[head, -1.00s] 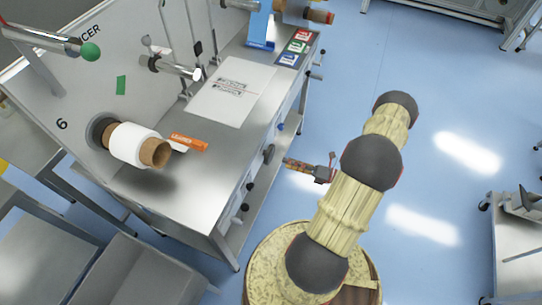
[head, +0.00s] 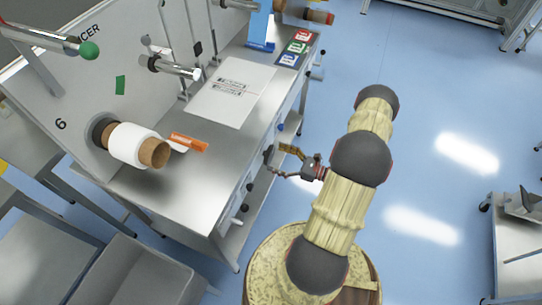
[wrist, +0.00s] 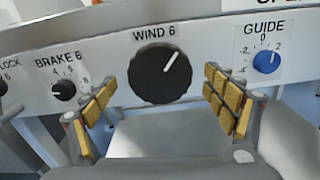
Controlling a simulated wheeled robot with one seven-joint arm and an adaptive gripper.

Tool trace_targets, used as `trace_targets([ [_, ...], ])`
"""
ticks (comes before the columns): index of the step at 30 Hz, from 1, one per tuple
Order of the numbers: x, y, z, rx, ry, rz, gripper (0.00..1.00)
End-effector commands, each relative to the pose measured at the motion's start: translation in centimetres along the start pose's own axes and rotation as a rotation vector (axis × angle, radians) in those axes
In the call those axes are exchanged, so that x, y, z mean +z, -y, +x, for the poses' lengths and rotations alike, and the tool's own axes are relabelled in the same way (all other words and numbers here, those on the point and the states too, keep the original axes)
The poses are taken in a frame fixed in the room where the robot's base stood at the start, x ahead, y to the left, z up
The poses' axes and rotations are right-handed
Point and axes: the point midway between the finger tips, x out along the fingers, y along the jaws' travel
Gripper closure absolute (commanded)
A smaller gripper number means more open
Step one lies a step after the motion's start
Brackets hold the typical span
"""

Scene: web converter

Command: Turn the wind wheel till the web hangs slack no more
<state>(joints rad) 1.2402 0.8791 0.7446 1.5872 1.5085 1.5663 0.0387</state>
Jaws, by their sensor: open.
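The wind wheel (wrist: 160,74) is a large black ribbed knob under a "WIND 6" label in the wrist view. Its white pointer line slants to the upper right. My gripper (wrist: 158,84) is open, with one gold-padded finger on each side of the knob and a visible gap on both sides. In the head view my gripper (head: 280,160) is at the bench's front panel. A white roll (head: 130,145) on a brown core sits on a spindle by the "6" mark. I cannot make out a hanging web span.
A small black "BRAKE 6" knob (wrist: 64,91) is left of the wheel, and a blue "GUIDE" knob (wrist: 266,62) is right. The bench top holds a white sheet (head: 231,91) and an orange-labelled piece (head: 188,142).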

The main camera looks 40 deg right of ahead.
Motion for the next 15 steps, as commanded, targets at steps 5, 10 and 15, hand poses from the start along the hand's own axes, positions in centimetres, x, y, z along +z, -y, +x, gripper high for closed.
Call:
trace_targets([
  [5, 0.0, 0.0, 2.0, 0.001, 0.000, 0.000, 0.15],
  [10, 0.0, 0.0, 2.7, 0.000, 0.000, 0.000, 0.15],
  [15, 0.0, 0.0, 2.8, -0.001, 0.000, 0.000, 0.15],
])
